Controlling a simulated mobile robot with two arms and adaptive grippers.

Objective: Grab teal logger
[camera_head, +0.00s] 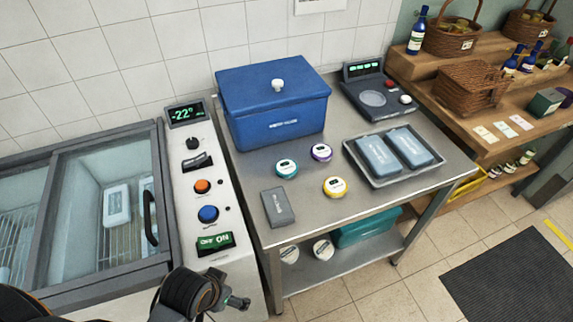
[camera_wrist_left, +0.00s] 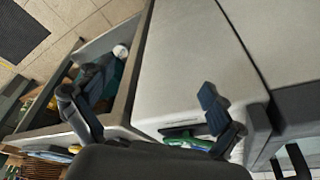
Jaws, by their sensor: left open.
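The teal logger (camera_head: 287,168) is a round disc with a teal rim and a white face with a dark display. It lies on the steel table (camera_head: 310,218) in front of the blue box, with clear table around it. My left gripper (camera_wrist_left: 137,93) is open and empty in the left wrist view, its two dark fingers spread wide. In the head view dark parts of my left arm show at the bottom, in front of the freezer's control panel and well apart from the logger. The logger does not show clearly in the wrist view. My right gripper is not in view.
A purple logger (camera_head: 321,152) and a yellow logger (camera_head: 335,187) lie close by. A grey block (camera_head: 278,207) is near the front left edge. A blue lidded box (camera_head: 275,108), a scale (camera_head: 378,96) and a tray (camera_head: 437,161) with two pale blue packs take up the back and right.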

